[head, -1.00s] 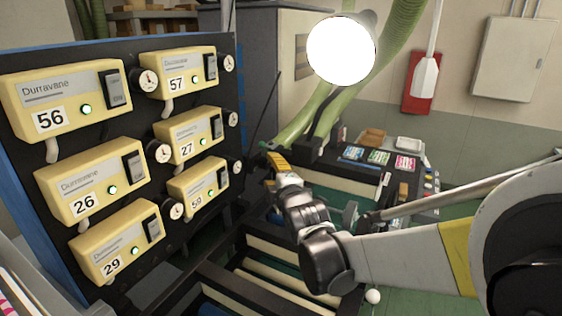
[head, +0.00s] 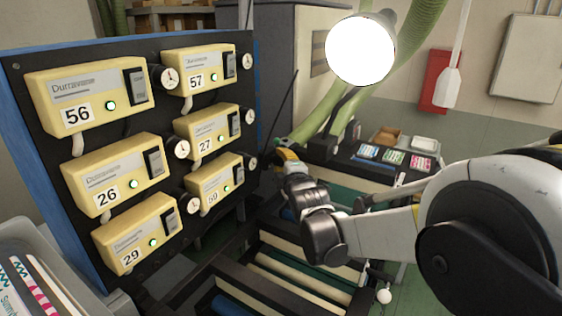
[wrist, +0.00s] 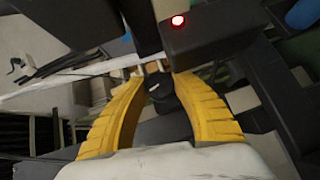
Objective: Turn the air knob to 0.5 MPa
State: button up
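My gripper (head: 286,156) is in the middle of the head view, right of the panel of cream units, with its yellow fingers partly hidden by my wrist. In the wrist view my gripper's two curved yellow fingers (wrist: 153,70) stand apart. A small round black part (wrist: 159,88) shows between them; I cannot tell whether it is the air knob or whether a finger touches it. No pressure marking is readable. Small round white-faced dials are beside the cream units, one of them next to unit 27 (head: 182,149).
The dark panel (head: 130,50) carries several cream units with numbers and green lights. A dark block with a red light (wrist: 178,20) is close to the fingertips in the wrist view. Pale rollers (head: 300,284) lie below my arm. A grey bin (head: 65,262) stands at lower left.

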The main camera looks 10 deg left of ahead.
jog(key=shift+r+m, duration=0.1)
jog(key=shift+m, duration=0.2)
jog(key=shift+m+g+p, duration=0.3)
jog(key=shift+m+g, duration=0.2)
jog(key=shift+g, duration=0.5)
jog(key=m+g, duration=0.2)
jog(key=shift+w+g+p, duration=0.1)
jog(key=shift+g+p, duration=0.2)
jog(key=m+g, duration=0.2)
jog(key=g, duration=0.2)
jog(key=shift+m, duration=0.3)
jog(key=shift+g, duration=0.3)
jog(key=o, duration=1.2)
